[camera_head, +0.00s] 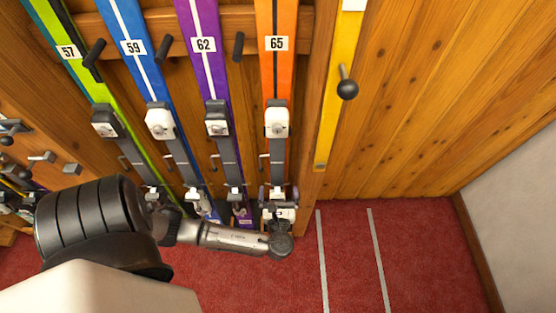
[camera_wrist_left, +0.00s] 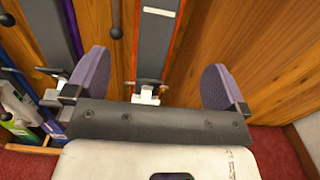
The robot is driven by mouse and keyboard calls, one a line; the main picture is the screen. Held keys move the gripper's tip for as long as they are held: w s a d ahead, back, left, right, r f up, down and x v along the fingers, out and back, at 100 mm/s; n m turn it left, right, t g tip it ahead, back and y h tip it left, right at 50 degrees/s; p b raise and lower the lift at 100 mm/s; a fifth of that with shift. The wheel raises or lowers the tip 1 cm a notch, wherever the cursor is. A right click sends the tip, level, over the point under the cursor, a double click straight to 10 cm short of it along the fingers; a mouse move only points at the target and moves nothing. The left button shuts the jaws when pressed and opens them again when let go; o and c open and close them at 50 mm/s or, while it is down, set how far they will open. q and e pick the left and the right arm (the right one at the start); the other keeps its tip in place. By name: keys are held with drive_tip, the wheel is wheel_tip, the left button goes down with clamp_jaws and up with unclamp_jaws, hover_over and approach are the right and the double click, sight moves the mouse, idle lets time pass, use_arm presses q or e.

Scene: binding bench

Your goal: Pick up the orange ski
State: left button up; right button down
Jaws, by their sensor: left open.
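The orange ski (camera_head: 277,75), labelled 65, stands upright in the wall rack, with a white and grey binding on it. My left gripper (camera_head: 279,197) is in front of its lower part, near the lower binding piece, and hides the ski's lower end. In the left wrist view the two purple-grey fingers (camera_wrist_left: 155,82) are open, one on each side of the ski (camera_wrist_left: 155,55), with gaps between fingers and ski. My right gripper does not show.
Purple ski 62 (camera_head: 206,60), blue ski 59 (camera_head: 135,50) and green ski 57 (camera_head: 72,60) stand to the left. A yellow strip (camera_head: 340,60) with a dark knob (camera_head: 347,89) is at right. Dark pegs stick out between skis. Red carpet (camera_head: 420,260) is open at right.

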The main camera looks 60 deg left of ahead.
sight(277, 165)
use_arm(q)
drive_tip(key=x, duration=0.3)
drive_tip(key=b+x, duration=0.1)
drive_tip(key=x, duration=0.2)
drive_tip(key=shift+s+a, duration=0.15)
drive_tip(key=shift+s, duration=0.05)
drive_tip(key=shift+w+a+b, duration=0.4)
drive_tip(key=shift+w+a, duration=0.15)
drive_tip(key=shift+a, duration=0.05)
drive_tip(key=b+x, duration=0.2)
drive_tip(key=x, duration=0.2)
drive_tip(key=shift+a, duration=0.25)
drive_tip(key=shift+w+a+r, duration=0.1)
drive_tip(key=shift+w+a, duration=0.05)
drive_tip(key=shift+a, duration=0.2)
drive_tip(key=c, duration=1.8)
drive_tip(key=shift+r, duration=0.15)
